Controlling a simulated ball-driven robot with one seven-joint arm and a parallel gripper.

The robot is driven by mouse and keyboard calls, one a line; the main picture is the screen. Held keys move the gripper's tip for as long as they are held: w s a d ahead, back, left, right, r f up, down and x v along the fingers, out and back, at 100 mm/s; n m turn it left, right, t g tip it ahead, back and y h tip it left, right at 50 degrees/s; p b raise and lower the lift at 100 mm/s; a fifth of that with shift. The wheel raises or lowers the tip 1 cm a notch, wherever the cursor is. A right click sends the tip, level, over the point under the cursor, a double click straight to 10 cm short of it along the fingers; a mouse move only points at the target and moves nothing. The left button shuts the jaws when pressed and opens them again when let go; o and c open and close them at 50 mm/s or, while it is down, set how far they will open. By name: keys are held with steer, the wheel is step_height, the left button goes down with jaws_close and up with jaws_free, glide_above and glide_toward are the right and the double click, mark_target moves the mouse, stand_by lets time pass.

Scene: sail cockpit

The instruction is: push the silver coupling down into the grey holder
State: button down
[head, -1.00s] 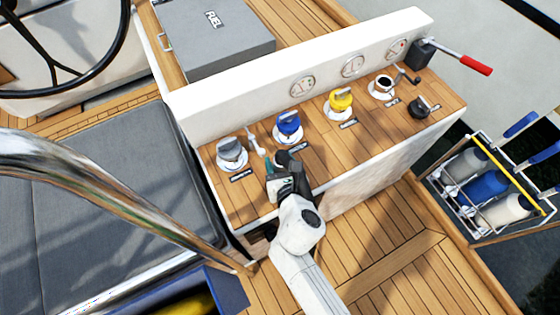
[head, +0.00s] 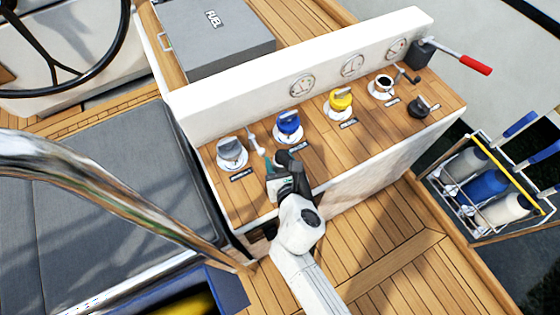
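A grey fitting (head: 231,149) sits on a white round base at the left end of the wooden console top. It looks like the grey holder, and I cannot make out a separate silver coupling in it. A slim pale piece (head: 253,139) stands just right of it, with a teal bit (head: 268,164) below, close to my gripper. I cannot tell whether this piece is held or is part of my gripper. My gripper (head: 273,160) is low over the console's front left, right of the grey fitting and in front of the blue one. Its fingers are mostly hidden by my wrist.
A blue fitting (head: 288,123), a yellow fitting (head: 340,99), a black one (head: 384,82) and a dark knob (head: 419,107) stand rightward along the console. A white upright panel (head: 220,101) with gauges backs it. A red-handled lever (head: 475,65) is at far right. A steel rail (head: 110,185) crosses the left foreground.

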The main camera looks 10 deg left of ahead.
steer(key=shift+f+b, duration=0.45)
steer(key=c, duration=0.8)
jaws_free()
steer(key=shift+o, duration=0.3)
steer(key=shift+f, duration=0.1)
steer(key=p+v, duration=0.4)
steer(key=v, duration=0.7)
steer(key=shift+d, duration=0.1)
